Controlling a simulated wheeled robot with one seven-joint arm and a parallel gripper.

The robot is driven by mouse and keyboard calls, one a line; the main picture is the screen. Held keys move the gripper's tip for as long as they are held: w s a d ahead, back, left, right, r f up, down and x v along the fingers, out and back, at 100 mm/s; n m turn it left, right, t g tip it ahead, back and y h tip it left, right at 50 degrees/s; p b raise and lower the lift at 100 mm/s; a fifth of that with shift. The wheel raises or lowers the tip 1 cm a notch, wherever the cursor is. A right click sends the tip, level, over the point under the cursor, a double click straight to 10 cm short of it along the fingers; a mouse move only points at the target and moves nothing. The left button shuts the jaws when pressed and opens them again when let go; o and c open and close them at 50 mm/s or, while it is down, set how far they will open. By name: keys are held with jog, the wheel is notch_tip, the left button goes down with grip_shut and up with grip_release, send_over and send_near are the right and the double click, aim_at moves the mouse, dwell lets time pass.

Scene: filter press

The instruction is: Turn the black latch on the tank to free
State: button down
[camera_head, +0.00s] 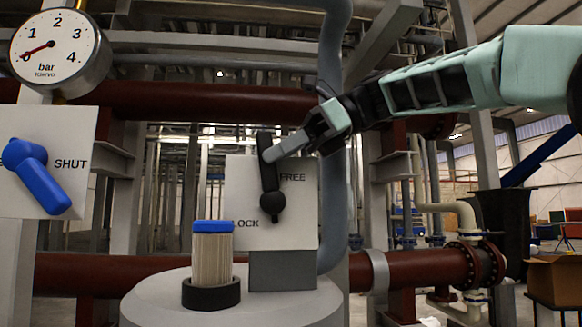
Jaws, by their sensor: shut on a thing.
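The black latch (269,182) is on a pale panel (240,190) marked FREE at the upper right and LOCK at the lower left. Its round hub is low and its handle points nearly straight up, tilted slightly left, not in line with either word. My gripper (268,153) reaches in from the right and is shut on the upper part of the latch handle. The fingers hide part of the handle. The panel stands on a grey block on the round tank top (250,308).
A filter cartridge with a blue cap (212,227) stands in a black ring in front of the panel. A blue valve handle (40,177) marked SHUT and a pressure gauge (60,48) are at the left. Red pipes (180,100) run behind.

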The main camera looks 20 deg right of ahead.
jog(key=shift+s+d+f+t+y+b, duration=0.2)
jog(key=shift+d+t+y+b, duration=0.1)
jog(key=shift+d+y+b, duration=0.45)
jog(key=shift+w+a, duration=0.1)
jog(key=shift+a, duration=0.05)
jog(key=c, duration=1.3)
grip_release()
jog(key=shift+r+y, duration=0.2)
jog(key=shift+y, duration=0.05)
